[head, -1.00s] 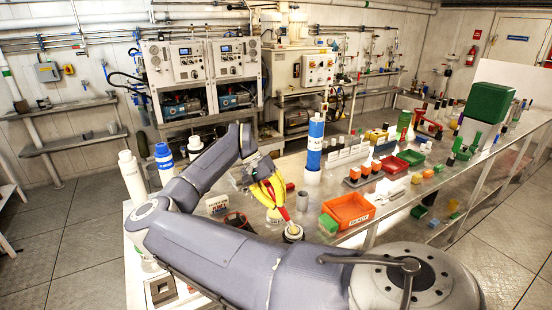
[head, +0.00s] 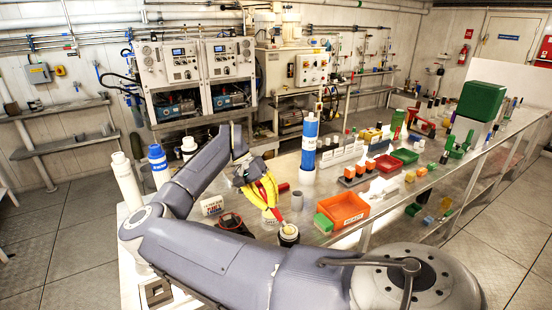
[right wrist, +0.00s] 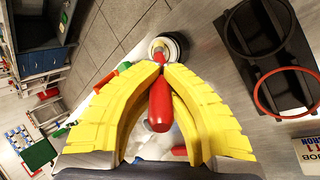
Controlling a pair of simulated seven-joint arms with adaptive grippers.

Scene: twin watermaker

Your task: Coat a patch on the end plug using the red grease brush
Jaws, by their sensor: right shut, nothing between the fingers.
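My right gripper (head: 272,207), with yellow fingers, is over the near left part of the bench. It also shows in the right wrist view (right wrist: 165,75), shut. The red brush handle (right wrist: 158,108) appears between the fingers there, pointing along them; whether they touch it I cannot tell. Its far end is hard to make out, in line with the end plug (right wrist: 174,46). The plug, a dark round piece with a pale top, stands on the bench just right of and below the fingertips in the head view (head: 288,236). My left gripper is out of view.
A dark holder with a black ring and a red ring (right wrist: 285,88) stands beside the plug. A grey cup (head: 297,201), a green block (head: 323,222) and an orange tray (head: 343,211) are to the right. A tall blue and white cylinder (head: 309,145) stands behind.

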